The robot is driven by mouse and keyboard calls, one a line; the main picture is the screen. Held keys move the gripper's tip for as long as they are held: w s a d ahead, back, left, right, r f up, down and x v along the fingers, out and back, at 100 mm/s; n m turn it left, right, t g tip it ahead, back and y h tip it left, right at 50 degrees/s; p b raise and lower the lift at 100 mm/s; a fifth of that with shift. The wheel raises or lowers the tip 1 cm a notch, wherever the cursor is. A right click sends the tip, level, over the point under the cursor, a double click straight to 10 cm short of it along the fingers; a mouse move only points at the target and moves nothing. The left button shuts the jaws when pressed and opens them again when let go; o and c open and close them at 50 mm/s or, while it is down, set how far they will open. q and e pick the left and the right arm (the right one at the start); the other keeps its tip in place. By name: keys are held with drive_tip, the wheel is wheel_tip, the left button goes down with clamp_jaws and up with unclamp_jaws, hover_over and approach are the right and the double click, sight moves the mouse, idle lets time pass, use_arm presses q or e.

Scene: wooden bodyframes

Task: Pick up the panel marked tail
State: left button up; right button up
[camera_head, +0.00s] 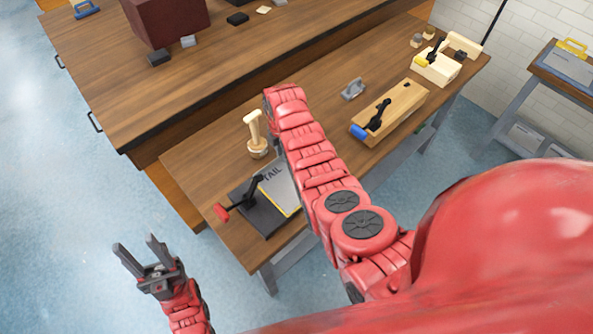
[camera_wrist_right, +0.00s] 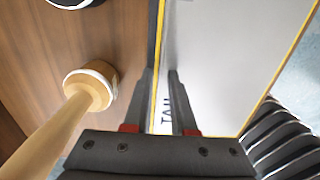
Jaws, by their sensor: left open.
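The grey panel with yellow edges marked TAIL (camera_head: 281,190) lies by a black clamp fixture (camera_head: 262,212) with a red handle on the near workbench. My right arm hides part of it. In the right wrist view the panel (camera_wrist_right: 225,60) fills the right half. My right gripper (camera_wrist_right: 162,82) is open there, its fingers apart over the panel's yellow-edged side, with the lettering between them. I cannot tell whether they touch it. In the head view my right gripper is hidden by its arm. My left gripper (camera_head: 135,258) is open and empty, off the bench's near left side.
A wooden post on a round base (camera_head: 256,135) stands close to the panel and also shows in the right wrist view (camera_wrist_right: 95,88). A wooden block with a blue-handled clamp (camera_head: 398,105) and a grey bracket (camera_head: 353,89) are further right. Another bench (camera_head: 150,95) stands behind.

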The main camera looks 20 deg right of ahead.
clamp_jaws()
idle(1.1)
